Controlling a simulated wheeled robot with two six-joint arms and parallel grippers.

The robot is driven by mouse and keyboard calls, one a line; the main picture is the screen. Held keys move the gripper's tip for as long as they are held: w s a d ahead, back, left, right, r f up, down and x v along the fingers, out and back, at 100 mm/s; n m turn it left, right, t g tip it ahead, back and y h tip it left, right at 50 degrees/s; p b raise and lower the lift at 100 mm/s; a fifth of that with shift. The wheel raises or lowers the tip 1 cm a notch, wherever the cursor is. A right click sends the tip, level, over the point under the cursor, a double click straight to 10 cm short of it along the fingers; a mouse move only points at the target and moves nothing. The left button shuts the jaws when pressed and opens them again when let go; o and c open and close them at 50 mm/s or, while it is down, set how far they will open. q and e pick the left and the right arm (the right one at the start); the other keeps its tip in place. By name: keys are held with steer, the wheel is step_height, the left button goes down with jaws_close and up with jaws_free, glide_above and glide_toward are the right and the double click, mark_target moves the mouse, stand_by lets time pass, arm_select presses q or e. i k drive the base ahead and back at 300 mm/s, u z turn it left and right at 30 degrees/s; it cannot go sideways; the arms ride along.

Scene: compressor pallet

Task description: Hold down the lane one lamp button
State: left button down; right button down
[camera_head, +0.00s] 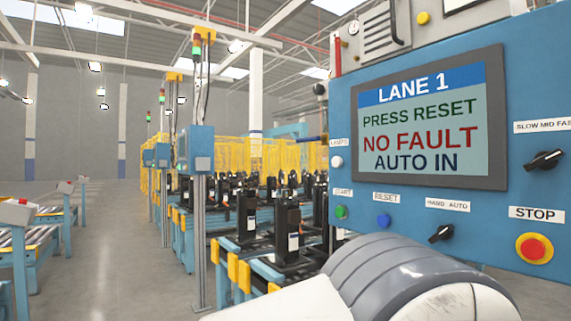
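The blue lane one control panel (400,190) fills the right side. Its screen (425,125) reads "LANE 1", "PRESS RESET", "NO FAULT", "AUTO IN". The white round lamp button (337,162) sits at the panel's left edge, under a small label (338,143) reading "LAMPS". Nothing visible touches the button. A grey and white link of one of my arms crosses the bottom right, in front of the panel's lower part. Neither gripper shows in this view.
The panel also carries a green start button (341,212), a blue reset button (384,221), a hand/auto knob (441,233), a speed knob (544,160) and a red stop button (534,248). Conveyors with black compressors (288,230) stand behind. Open floor (130,270) lies left.

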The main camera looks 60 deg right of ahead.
mark_target(337, 162)
steer(key=i, duration=2)
steer(key=z, duration=3.7)
